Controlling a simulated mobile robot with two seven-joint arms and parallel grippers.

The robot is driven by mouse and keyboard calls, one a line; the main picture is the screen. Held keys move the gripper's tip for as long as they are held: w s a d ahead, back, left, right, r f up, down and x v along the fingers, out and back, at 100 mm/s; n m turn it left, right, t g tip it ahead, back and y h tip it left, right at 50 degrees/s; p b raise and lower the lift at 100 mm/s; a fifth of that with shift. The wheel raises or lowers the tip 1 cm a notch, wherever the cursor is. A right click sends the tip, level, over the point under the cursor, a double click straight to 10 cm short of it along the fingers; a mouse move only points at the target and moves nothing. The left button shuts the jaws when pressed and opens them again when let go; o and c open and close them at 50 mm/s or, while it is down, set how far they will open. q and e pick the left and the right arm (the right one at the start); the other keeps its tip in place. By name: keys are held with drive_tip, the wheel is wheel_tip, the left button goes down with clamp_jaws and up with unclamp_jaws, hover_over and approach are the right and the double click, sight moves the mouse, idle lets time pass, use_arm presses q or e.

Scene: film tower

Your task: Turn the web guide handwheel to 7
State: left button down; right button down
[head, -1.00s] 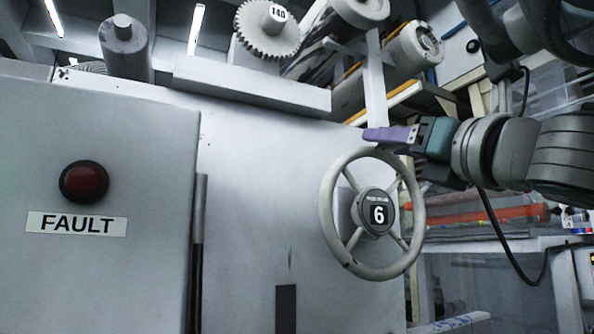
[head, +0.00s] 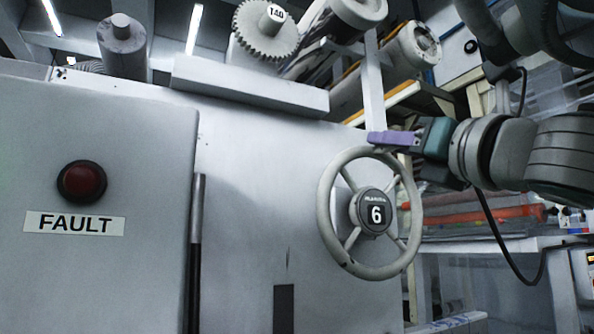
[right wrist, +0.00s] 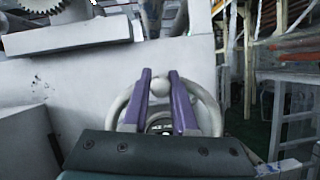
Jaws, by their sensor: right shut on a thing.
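The web guide handwheel (head: 334,241) is a grey ring with spokes on the front of the machine's grey panel. Its dark hub display (head: 376,214) reads 6. My right gripper (head: 380,139) is at the top right of the wheel, its purple fingers shut on the rim. In the right wrist view the two purple fingers (right wrist: 160,88) stand either side of a pale rounded part of the handwheel (right wrist: 120,107), and the hub shows partly between them. My left gripper is not in view.
A red button (head: 82,181) above a FAULT label (head: 75,222) is on the cabinet at left. Shelving with an orange-red item (head: 500,214) stands behind my right arm.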

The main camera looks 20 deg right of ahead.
drive_tip(key=shift+d+m, duration=0.2)
drive_tip(key=shift+m, duration=0.1)
idle(0.6)
drive_tip(key=d+f+m+g+h+b, duration=0.1)
drive_tip(key=d+f+m+g+h, duration=0.2)
drive_tip(key=d+m, duration=0.4)
drive_tip(key=shift+w+f+m+g+h, duration=0.55)
drive_tip(key=shift+m+h, duration=0.75)
drive_tip(key=shift+m, duration=2.6)
drive_tip(key=shift+s+d+f, duration=0.1)
drive_tip(key=shift+s+f, duration=0.1)
drive_tip(key=c, duration=0.7)
unclamp_jaws()
drive_tip(key=shift+r, duration=0.1)
drive_tip(key=shift+s, duration=0.1)
